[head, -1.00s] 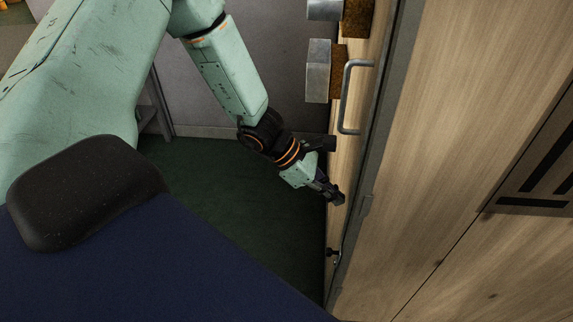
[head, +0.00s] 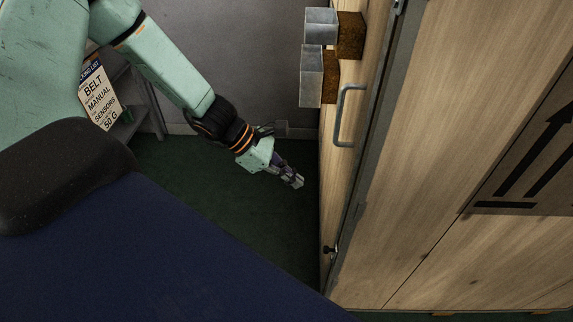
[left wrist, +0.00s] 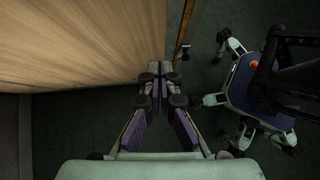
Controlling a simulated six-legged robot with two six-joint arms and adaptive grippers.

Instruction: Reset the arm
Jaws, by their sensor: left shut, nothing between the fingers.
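My left arm comes in from the upper left of the head view. Its gripper (head: 296,181) points down and to the right, over the green floor, and is shut with nothing in it. It hangs to the left of the wooden cabinet (head: 470,120), apart from the door edge and its metal handle (head: 342,115). In the left wrist view the gripper's fingertips (left wrist: 161,72) are together, with the wooden panel (left wrist: 80,45) to the upper left. My right gripper does not show.
Metal blocks with brown pieces (head: 312,75) stick out from the door above the handle. A small black knob (head: 329,250) sits low on the door. A sign (head: 98,95) stands by a grey shelf at the left. The green floor (head: 220,210) is free.

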